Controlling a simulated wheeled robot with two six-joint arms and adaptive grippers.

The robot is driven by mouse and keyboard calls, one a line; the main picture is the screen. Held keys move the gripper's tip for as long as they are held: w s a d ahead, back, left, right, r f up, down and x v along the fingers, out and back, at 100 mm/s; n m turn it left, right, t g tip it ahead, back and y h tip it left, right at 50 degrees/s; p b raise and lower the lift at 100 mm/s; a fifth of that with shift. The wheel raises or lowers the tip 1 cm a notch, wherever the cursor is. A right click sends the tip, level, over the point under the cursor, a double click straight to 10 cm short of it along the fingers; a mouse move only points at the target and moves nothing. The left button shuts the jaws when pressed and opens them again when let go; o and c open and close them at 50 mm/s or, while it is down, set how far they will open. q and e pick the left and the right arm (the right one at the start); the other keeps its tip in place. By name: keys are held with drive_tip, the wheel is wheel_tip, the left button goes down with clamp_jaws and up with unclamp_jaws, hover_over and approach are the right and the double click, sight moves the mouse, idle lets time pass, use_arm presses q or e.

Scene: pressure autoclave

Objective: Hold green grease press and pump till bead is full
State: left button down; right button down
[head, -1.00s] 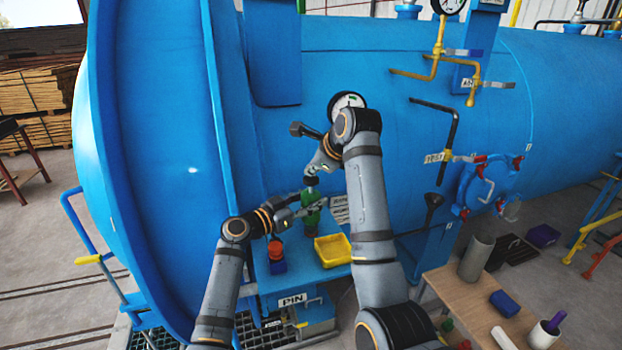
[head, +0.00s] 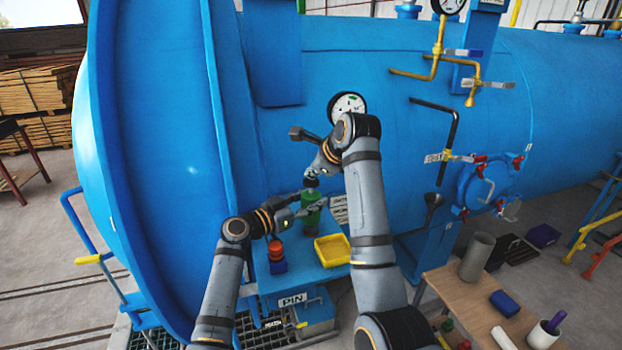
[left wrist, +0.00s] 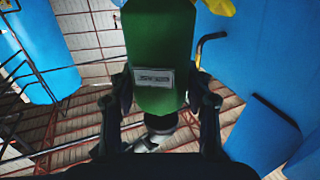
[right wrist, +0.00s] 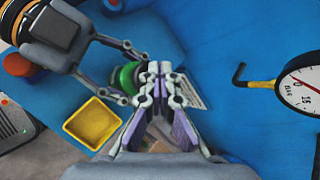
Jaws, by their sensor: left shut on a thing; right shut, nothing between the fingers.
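The green grease press (head: 312,206) stands upright by the blue vessel, with a dark cap on top. My left gripper (head: 311,203) is shut around its green body from the left. In the left wrist view the body (left wrist: 155,45) with a small label sits between the fingers (left wrist: 161,95), and a grey cylindrical part (left wrist: 161,122) shows at one end. My right gripper (head: 312,177) is just above the press top, shut and empty. In the right wrist view its closed fingertips (right wrist: 156,72) overlap the press (right wrist: 123,76); I cannot tell if they touch. I cannot make out a bead.
A yellow tray (head: 332,250) lies right of the press on the blue shelf. A red-topped part on a blue base (head: 277,265) stands to its left. A dial gauge (head: 347,104) and dark bolt (head: 305,134) are above. A wooden table (head: 480,310) with several items stands at right.

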sight(313, 181)
drive_tip(key=shift+f, duration=0.85)
idle(0.3)
drive_tip(key=shift+r, duration=1.75)
drive_tip(key=shift+r, duration=2.5)
use_arm(q)
drive_tip(key=c, duration=0.5)
unclamp_jaws()
